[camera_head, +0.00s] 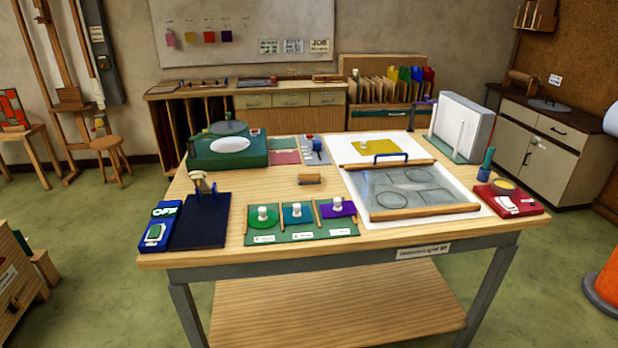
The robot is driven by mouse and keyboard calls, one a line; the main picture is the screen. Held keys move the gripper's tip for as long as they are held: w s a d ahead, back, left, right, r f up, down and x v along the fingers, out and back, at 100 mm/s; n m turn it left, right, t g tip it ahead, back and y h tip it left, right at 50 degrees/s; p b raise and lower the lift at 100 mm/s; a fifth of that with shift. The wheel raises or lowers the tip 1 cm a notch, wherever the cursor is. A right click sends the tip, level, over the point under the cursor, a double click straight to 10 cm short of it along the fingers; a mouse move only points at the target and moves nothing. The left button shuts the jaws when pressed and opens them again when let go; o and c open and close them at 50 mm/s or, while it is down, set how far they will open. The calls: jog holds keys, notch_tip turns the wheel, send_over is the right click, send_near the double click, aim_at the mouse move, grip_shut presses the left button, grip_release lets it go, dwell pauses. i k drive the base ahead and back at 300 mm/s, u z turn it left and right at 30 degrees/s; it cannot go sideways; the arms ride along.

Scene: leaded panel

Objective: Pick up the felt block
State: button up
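A small tan-brown block (310,179), which looks like the felt block, lies on the bare middle of the wooden worktable (225,190). It is left of the glass panel and behind the green tray. Its material is too small to tell for sure. My gripper is not in view, and nothing touches the block.
The glass panel (435,200) with wooden bars and a blue handle (390,157) lies right. A green tray (300,236) with knobbed coloured pieces is in front. A green machine (228,159) stands back left, a dark blue board (203,222) front left. Bare wood surrounds the block.

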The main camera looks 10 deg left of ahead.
aim_at(306, 175)
jog(key=u, duration=3.9)
jog(key=i, duration=0.1)
jog(key=z, duration=2.6)
jog(key=i, duration=0.4)
jog(key=u, duration=1.1)
jog(key=i, duration=0.85)
jog(key=z, duration=0.15)
